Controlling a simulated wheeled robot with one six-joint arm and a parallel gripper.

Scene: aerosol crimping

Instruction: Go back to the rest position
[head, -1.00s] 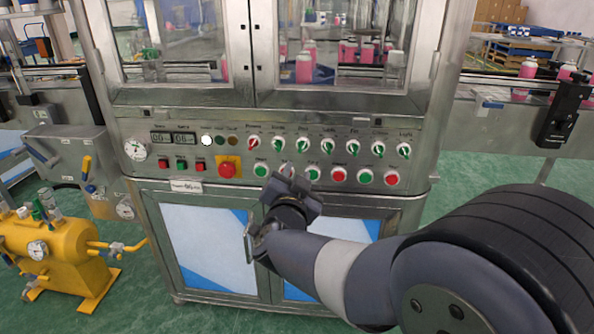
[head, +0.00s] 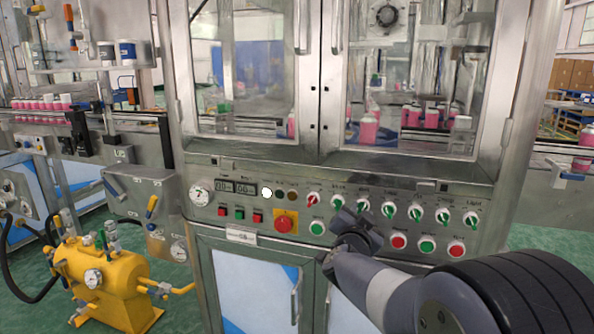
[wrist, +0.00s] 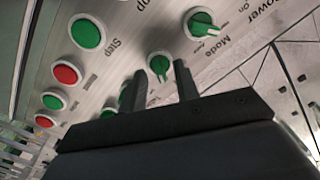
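My gripper (head: 354,226) is in front of the machine's control panel (head: 180,207), near the row of push buttons, and hides some of them. The wrist view shows the two dark fingers of my gripper (wrist: 162,76) apart, with nothing held between them. Beyond the fingertips in that view is a green selector knob (wrist: 160,65) on the panel. I cannot tell from the frames whether a fingertip touches the panel. My arm comes in from the lower right of the head view.
The panel carries a red emergency stop (head: 284,222), a row of selector knobs and red and green buttons. Below are cabinet doors with a handle (head: 296,295). A yellow tank (head: 108,290) stands on the green floor at the left. Pink bottles (head: 368,130) show behind the glass.

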